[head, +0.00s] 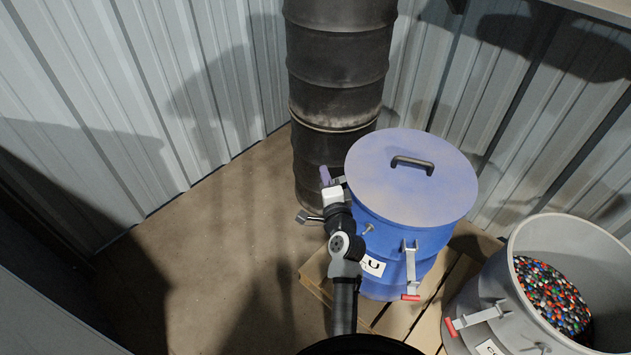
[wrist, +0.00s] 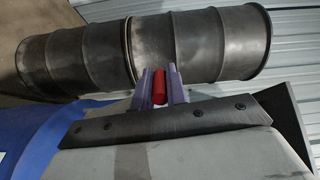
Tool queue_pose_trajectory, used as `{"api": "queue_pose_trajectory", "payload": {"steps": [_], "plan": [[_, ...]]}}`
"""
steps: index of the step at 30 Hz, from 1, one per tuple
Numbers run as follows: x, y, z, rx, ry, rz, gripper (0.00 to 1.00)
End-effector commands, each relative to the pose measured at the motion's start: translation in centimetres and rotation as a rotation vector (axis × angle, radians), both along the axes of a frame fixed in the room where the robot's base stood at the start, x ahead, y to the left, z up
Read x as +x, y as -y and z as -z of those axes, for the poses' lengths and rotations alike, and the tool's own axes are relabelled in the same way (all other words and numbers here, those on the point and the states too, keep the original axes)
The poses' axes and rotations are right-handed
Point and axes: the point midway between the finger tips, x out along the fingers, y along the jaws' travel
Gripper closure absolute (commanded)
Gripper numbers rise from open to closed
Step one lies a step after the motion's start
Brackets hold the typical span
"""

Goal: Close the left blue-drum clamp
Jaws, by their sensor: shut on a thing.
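The blue drum (head: 395,250) stands upright on a pallet with its lid (head: 400,185) on top. My gripper (head: 326,176) is at the drum's left side, just outside the rim. In the wrist view, its two purple fingers (wrist: 159,85) are shut on the red handle (wrist: 159,88) of the left clamp. In the head view, only a bit of metal of the left clamp (head: 339,181) shows beside the fingers; my arm and gripper hide the rest. A second clamp (head: 410,265) on the drum's front has its red-tipped lever hanging down.
Dark stacked drums (head: 338,80) stand close behind the left clamp. An open grey drum (head: 515,250) with colored bits (head: 550,295) stands at the right. A corrugated wall (head: 160,90) runs behind. The floor (head: 215,250) at left is clear.

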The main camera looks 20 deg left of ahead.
Motion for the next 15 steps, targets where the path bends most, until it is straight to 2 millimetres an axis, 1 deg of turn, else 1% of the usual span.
{"api": "queue_pose_trajectory", "payload": {"steps": [1,3,9,15], "plan": [[0.4,0.5,-0.5,0.035,-0.020,0.003,1.00],[0.7,1.0,-0.7,0.078,-0.049,0.003,1.00],[1.5,2.0,-1.0,0.179,-0.117,0.001,1.00],[1.9,2.7,-1.1,0.240,-0.160,-0.001,1.00]]}}
